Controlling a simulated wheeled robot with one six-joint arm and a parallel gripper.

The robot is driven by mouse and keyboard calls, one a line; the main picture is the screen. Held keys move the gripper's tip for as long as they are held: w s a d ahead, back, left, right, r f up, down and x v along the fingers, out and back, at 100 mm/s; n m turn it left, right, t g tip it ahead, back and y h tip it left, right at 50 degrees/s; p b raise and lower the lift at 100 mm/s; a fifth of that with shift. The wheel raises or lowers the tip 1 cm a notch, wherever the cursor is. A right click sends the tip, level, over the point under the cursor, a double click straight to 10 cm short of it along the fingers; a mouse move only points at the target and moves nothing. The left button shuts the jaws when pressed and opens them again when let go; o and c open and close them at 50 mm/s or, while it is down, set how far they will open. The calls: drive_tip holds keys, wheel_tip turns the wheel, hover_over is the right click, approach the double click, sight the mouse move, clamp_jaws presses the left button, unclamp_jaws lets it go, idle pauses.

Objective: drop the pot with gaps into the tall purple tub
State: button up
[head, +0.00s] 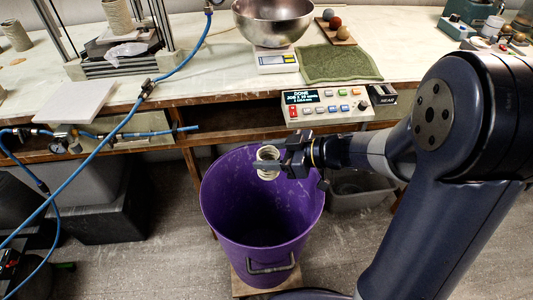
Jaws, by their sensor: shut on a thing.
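The tall purple tub (262,252) stands on the floor in front of the workbench, open at the top, with a metal handle on its near side. My gripper (268,164) is over the upper part of the tub's mouth, reaching in from the right. It is shut on a small pale, ringed pot (267,154), held above the tub's dark inside. The pot is small in view and partly covered by the fingers, so its gaps cannot be made out clearly.
A workbench (215,70) runs behind the tub, with a control box (325,104), a steel bowl (273,22) on a scale, and a green cloth (340,62). Blue hoses (110,132) hang at the left. A grey bin (358,190) stands right of the tub.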

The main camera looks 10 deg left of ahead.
drive_tip(key=shift+f+b, duration=2.45)
drive_tip(key=shift+b, duration=0.45)
drive_tip(key=o, duration=1.1)
drive_tip(key=shift+c, duration=0.2)
drive_tip(key=p+v, duration=0.3)
drive_tip(key=v, duration=0.8)
drive_tip(key=shift+a, duration=0.2)
